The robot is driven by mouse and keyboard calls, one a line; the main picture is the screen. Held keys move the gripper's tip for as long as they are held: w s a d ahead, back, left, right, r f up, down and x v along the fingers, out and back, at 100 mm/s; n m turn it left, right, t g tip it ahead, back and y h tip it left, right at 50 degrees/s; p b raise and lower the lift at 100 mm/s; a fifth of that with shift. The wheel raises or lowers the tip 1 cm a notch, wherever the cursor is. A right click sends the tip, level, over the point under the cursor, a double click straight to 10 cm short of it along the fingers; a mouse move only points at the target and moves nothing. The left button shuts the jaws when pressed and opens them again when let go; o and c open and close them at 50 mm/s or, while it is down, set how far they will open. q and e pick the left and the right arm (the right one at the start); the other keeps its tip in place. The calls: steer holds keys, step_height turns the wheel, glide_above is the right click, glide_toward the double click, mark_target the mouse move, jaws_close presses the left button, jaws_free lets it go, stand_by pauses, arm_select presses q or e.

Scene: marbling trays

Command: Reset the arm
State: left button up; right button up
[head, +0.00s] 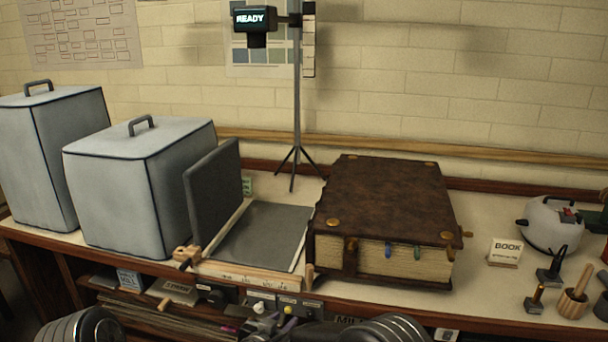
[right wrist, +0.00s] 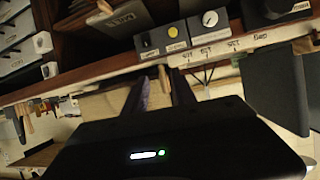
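My right gripper (head: 272,317) is low in the head view, in front of the bench's front edge and below the press frame. In the right wrist view its two dark fingers (right wrist: 161,82) stand apart with an empty gap between them. They point toward the bench front and touch nothing that I can see. Part of my left arm shows at the bottom left of the head view, but its gripper is out of the picture.
The bench carries two grey covered boxes (head: 115,190), a hinged grey board frame (head: 262,235), a thick brown book (head: 385,195) and a stand with a "READY" display (head: 255,18). Small tools (head: 573,303) stand at right. Shelves with knobbed boxes (right wrist: 160,40) lie under the bench edge.

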steer(key=s+d+f+n+g+y, duration=0.1)
steer(key=s+d+f+y, duration=0.15)
steer(key=f, duration=0.35)
steer(key=s+d+f+n+g+y, duration=0.1)
steer(key=s+d+f, duration=0.2)
steer(key=f, duration=0.2)
steer(key=s+d+f+g+y, duration=0.1)
steer(key=s+d+f+g, duration=0.15)
steer(key=f, duration=0.35)
steer(key=s+d+f+g+y, duration=0.2)
steer(key=s+f+g, duration=0.1)
steer(key=s, duration=1.1)
steer(key=s+d+f+g+y, duration=0.2)
steer(key=s+f+g, duration=0.2)
steer(key=s, duration=1)
steer(key=shift+s+d+f, duration=0.15)
steer(key=shift+s+d, duration=0.05)
steer(key=shift+s, duration=0.05)
